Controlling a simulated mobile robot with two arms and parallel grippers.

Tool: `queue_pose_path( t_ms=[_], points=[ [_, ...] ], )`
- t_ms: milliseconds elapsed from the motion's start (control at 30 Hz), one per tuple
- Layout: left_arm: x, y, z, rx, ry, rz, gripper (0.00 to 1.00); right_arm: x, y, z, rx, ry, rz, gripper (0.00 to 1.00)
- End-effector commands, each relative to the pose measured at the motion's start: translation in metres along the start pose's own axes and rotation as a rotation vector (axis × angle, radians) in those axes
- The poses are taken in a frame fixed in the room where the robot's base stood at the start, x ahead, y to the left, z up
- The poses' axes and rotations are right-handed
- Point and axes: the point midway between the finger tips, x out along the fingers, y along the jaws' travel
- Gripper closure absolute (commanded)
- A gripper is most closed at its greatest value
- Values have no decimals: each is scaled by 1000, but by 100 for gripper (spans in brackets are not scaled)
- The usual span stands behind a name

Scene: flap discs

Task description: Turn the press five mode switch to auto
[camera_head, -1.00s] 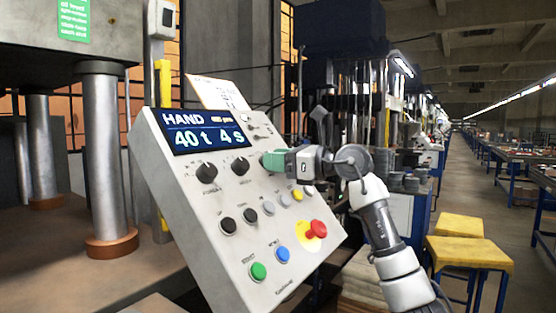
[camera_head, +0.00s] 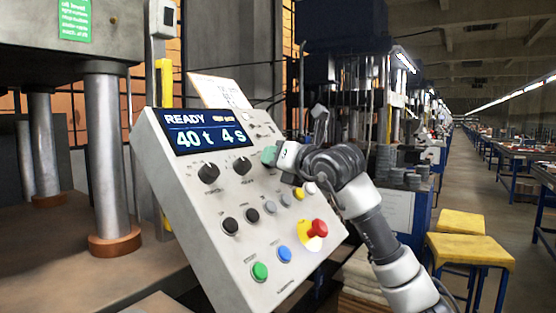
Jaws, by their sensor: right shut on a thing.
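The control panel (camera_head: 195,215) of the press stands tilted in the middle of the head view. Its display (camera_head: 207,131) reads READY, 40 t, 4 s. My right gripper (camera_head: 271,156) is at the panel's upper right, shut on the mode switch, which its fingers mostly hide. I cannot read the switch's position marks. My left gripper is not in view.
Two black knobs (camera_head: 208,173) (camera_head: 243,166) sit left of my gripper. Below are small buttons, a red emergency stop (camera_head: 318,228), a green button (camera_head: 260,271) and a blue button (camera_head: 285,254). Yellow stools (camera_head: 470,251) stand at the right.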

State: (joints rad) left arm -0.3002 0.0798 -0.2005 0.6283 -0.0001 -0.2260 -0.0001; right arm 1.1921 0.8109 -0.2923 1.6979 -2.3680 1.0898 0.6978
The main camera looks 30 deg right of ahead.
Motion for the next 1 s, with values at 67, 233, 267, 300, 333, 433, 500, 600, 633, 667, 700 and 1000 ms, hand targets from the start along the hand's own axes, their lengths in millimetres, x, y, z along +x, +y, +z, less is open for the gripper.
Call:
queue_pose_path(
  t_ms=[67,233,267,300,333,433,500,600,633,667,700,1000],
  points=[
    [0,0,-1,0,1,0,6,0,1,0,23,0,-16,90],
    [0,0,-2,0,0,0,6,0,2,0,50,-2,-41,90],
    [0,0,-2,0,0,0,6,0,2,-1,53,-2,-43,90],
    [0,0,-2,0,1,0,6,0,2,-1,56,-1,-46,90],
    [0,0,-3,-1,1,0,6,0,2,-1,58,-1,-47,90],
    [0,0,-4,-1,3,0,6,0,1,-1,61,-1,-49,90],
    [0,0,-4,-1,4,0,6,0,1,-1,61,-1,-49,90],
    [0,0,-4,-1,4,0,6,0,1,-1,60,-1,-48,90],
    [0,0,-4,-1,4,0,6,0,1,-1,60,-1,-48,90],
    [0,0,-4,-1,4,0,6,0,1,-1,60,-1,-48,90],
    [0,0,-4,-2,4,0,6,0,1,-1,60,-1,-48,64],
    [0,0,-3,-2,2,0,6,0,1,0,59,-2,-48,41]
  ],
)
